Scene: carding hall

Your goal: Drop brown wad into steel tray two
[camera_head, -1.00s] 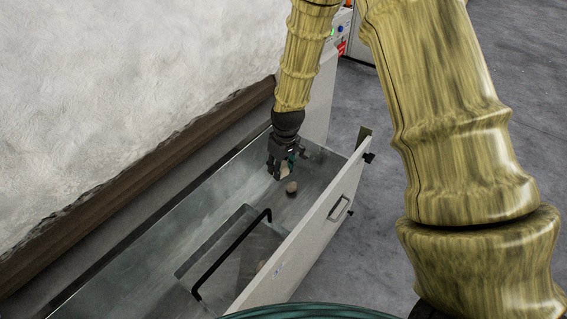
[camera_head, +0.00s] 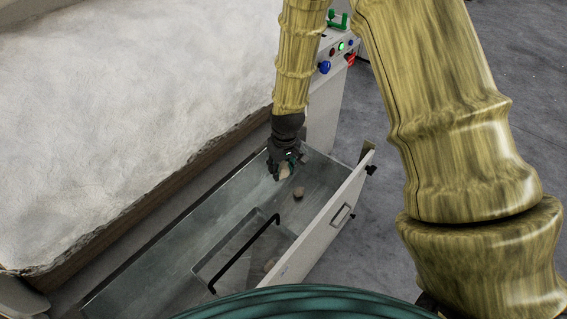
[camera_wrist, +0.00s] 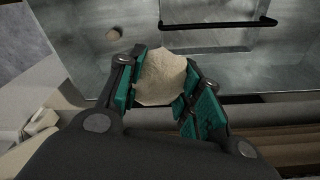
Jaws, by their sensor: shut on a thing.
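My gripper (camera_head: 283,169) is shut on a pale beige wad (camera_wrist: 160,77), which also shows between the fingers in the head view (camera_head: 284,172). It hangs over the far end of a long steel trough (camera_head: 190,243) with a white front panel. No label marks which tray is number two.
A large white fibre mass (camera_head: 130,100) lies left of the trough above a brown ledge. A panel with coloured buttons (camera_head: 335,52) stands beyond the far end. The white front panel (camera_head: 325,225) with a handle edges the right side. Grey floor is open at the right.

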